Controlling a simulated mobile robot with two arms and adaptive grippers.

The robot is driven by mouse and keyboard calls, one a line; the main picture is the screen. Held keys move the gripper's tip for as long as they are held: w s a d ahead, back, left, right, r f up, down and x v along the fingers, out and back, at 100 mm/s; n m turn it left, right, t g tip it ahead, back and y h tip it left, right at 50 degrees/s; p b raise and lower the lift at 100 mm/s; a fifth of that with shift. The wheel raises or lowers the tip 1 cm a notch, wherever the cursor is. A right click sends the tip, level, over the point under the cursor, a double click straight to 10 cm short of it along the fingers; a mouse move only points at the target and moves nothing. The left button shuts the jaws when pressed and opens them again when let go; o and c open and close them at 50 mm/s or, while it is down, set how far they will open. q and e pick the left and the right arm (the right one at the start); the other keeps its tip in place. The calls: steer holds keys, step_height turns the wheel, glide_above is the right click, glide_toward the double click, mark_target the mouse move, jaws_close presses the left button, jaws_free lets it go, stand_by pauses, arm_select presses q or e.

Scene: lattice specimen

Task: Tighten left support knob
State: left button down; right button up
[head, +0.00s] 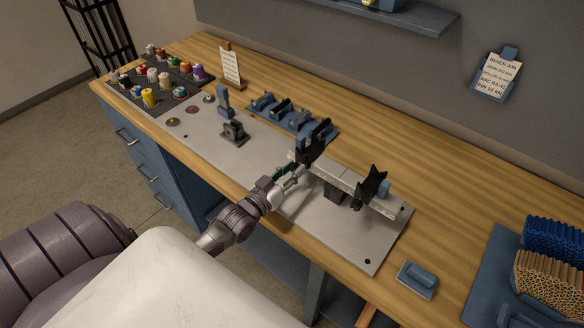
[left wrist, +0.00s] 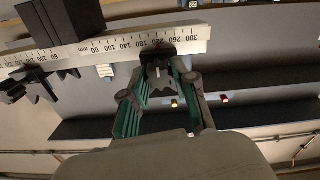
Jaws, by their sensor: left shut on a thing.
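A pale beam with a millimetre scale (left wrist: 112,46) lies across a bench fixture; it also shows in the head view (head: 343,180). The black left support (head: 309,148) stands near the beam's left end. The black right support (head: 371,187) stands toward its other end. My left gripper (head: 296,173) reaches the front of the left support. In the left wrist view, my left gripper's green-sided fingers (left wrist: 160,79) close around a small dark knob (left wrist: 158,60) at the beam's edge. The fingertips partly hide the knob, so its turn cannot be told. My right gripper is not in view.
The fixture stands on a grey plate (head: 285,210) on the wooden bench. Blue holders with dark parts (head: 296,118) lie behind it. Coloured knobs or jars (head: 150,97) stand at far left. A blue block (head: 417,279) and lattice pieces (head: 548,275) are at right.

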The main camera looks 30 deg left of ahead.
arm_select(q)
steer(key=m, duration=0.3)
steer(key=shift+f+m, duration=0.1)
steer(key=shift+m, duration=0.2)
stand_by(0.3)
steer(key=c, duration=0.9)
jaws_free()
steer(key=s, duration=0.8)
steer(key=s+a, duration=0.1)
steer(key=s, duration=0.3)
